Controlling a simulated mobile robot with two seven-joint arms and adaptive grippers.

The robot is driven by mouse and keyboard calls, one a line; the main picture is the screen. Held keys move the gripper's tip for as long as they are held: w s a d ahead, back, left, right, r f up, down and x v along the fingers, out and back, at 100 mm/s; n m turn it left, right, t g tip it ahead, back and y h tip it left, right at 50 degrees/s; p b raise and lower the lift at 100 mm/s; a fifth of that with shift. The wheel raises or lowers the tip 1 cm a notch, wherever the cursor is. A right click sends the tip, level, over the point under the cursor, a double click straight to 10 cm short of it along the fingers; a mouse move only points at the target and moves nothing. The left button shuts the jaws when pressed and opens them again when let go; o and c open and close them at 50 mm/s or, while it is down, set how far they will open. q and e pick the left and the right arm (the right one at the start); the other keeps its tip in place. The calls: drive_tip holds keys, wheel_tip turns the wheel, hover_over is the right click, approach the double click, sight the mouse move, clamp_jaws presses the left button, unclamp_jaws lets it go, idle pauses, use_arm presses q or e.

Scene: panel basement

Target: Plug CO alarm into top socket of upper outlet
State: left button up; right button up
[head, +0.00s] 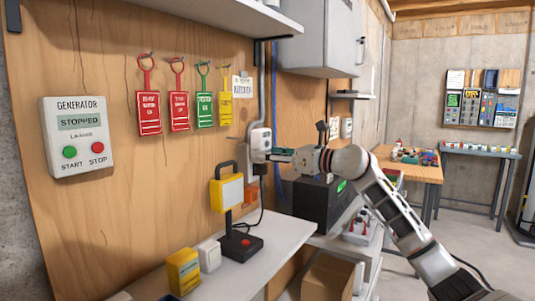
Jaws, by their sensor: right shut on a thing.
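My right gripper (275,155) reaches in from the right to the wooden wall panel. It is shut on a small white device at its fingertips, which looks like the CO alarm (258,156); the fingers hide part of it. The alarm is at the lower part of the white upper outlet (261,136) on the panel. I cannot tell whether it touches the sockets or how its prongs lie. My left gripper is not in view.
Below the outlet, an orange item (252,193) is on the panel, with a black cord hanging nearby. A yellow work lamp (227,194), a white box (209,256) and a yellow box (184,271) stand on the shelf (245,274). A black case (318,204) is right.

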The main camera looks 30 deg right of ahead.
drive_tip(key=o, duration=1.3)
drive_tip(key=v, duration=1.2)
